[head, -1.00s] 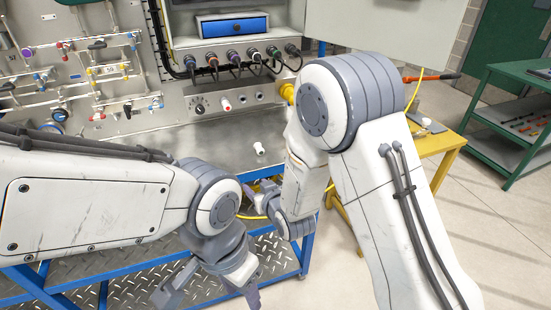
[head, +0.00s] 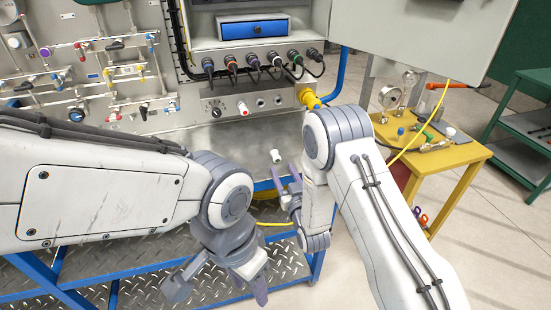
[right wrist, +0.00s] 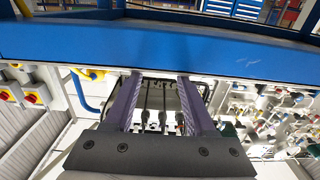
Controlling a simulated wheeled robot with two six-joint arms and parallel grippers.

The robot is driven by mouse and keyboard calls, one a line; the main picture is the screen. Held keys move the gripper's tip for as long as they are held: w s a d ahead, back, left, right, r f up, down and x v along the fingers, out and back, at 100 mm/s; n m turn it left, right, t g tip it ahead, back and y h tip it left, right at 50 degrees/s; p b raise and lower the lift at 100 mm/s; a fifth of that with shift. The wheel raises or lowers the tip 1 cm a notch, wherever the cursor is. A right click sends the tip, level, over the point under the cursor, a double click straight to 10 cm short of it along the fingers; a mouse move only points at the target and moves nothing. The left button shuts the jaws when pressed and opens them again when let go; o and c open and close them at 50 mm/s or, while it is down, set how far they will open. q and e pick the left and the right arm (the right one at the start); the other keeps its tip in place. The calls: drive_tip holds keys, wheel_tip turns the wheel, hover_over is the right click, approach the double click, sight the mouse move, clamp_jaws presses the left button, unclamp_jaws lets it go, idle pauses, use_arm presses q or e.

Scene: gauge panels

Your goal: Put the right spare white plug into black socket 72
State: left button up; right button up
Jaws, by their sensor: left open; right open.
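A white plug (head: 276,156) stands on the grey metal bench top near its front right edge in the head view. Another plug with a red tip (head: 243,109) sits at the panel. Small dark sockets (head: 261,102) are in the lower panel row; their numbers are too small to read. My right gripper (head: 287,182) is open just in front of the bench edge, close below the white plug and apart from it. In the right wrist view its fingers (right wrist: 160,80) are spread and empty. My left gripper (head: 217,290) is open and empty, low before the bench.
A row of cabled connectors (head: 255,60) runs above the sockets. A yellow fitting (head: 309,97) sticks out at the panel's right. A blue rail (head: 290,183) edges the bench. A yellow table (head: 440,158) with gauges and fittings stands at the right.

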sight(278, 160)
drive_tip(key=x, duration=0.2)
drive_tip(key=shift+w+a, duration=0.15)
drive_tip(key=shift+w, duration=0.2)
drive_tip(key=shift+b+x, duration=1)
drive_tip(key=shift+x, duration=1.3)
clamp_jaws()
drive_tip(key=shift+f, duration=0.1)
drive_tip(key=shift+r+p, duration=1.35)
drive_tip(key=shift+r, duration=1.2)
